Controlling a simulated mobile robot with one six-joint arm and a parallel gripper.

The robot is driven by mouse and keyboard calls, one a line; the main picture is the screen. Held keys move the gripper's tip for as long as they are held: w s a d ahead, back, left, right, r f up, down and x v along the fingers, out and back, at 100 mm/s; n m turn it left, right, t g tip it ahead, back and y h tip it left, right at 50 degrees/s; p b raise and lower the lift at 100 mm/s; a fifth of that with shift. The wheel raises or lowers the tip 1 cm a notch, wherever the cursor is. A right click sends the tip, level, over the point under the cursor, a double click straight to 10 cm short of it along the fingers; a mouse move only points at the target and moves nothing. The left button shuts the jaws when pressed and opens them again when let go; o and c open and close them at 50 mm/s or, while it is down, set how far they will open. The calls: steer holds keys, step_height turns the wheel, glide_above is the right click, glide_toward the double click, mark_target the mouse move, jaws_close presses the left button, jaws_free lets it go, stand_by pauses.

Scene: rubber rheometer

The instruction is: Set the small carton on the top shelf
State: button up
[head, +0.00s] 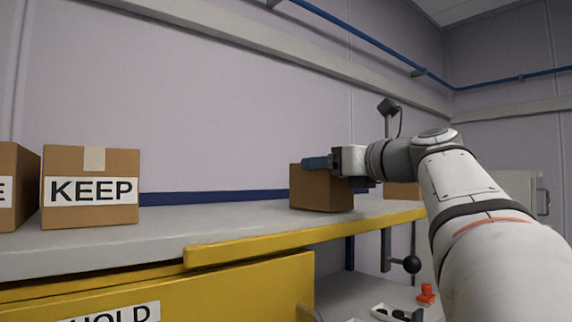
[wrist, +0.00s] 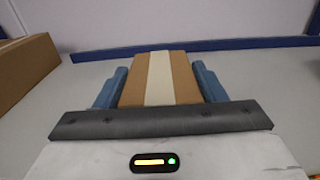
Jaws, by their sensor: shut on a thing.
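The small carton (head: 320,190) is a plain brown box at the grey top shelf (head: 230,221), right of the middle in the head view. In the wrist view the carton (wrist: 185,80) shows its top with a pale tape strip, between the two blue fingers. My gripper (head: 318,163) is shut on it from the right side. The carton's base looks level with the shelf surface; I cannot tell for sure whether it touches. The side of the carton facing my gripper is partly hidden.
A carton marked KEEP (head: 91,205) and another at the left edge (head: 18,187) stand on the shelf. Another brown box (head: 402,190) is partly hidden behind my arm. A yellow edge (head: 300,237) runs along the shelf front. The shelf between KEEP and the held carton is clear.

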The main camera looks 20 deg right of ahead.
steer(key=shift+f, duration=0.1)
steer(key=o, duration=1.4)
steer(key=shift+s, duration=0.2)
steer(key=b+v, duration=0.3)
steer(key=v, duration=0.8)
steer(key=shift+s+d, duration=0.15)
steer(key=shift+s, duration=0.2)
